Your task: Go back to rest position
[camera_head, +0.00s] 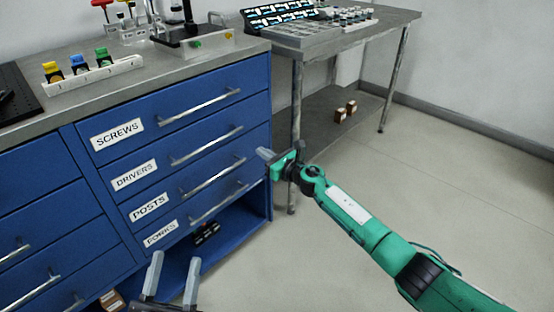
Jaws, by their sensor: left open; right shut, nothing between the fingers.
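My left gripper (171,283) shows at the bottom edge, left of centre, with its two grey fingers apart and nothing between them. It is in front of the lower part of the blue drawer cabinet (262,140). My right arm comes in from the lower right in green. Its gripper (265,155) is shut and empty, in front of the cabinet's right edge, pointing left. From this view I cannot tell how far either gripper is from the cabinet.
The drawers, labelled screws, drivers, posts and a partly unclear word, are closed. An open shelf below holds a small dark item (207,233). A steel table (393,19) stands behind, with small boxes (340,115) on its lower shelf. The floor (450,190) at right is clear.

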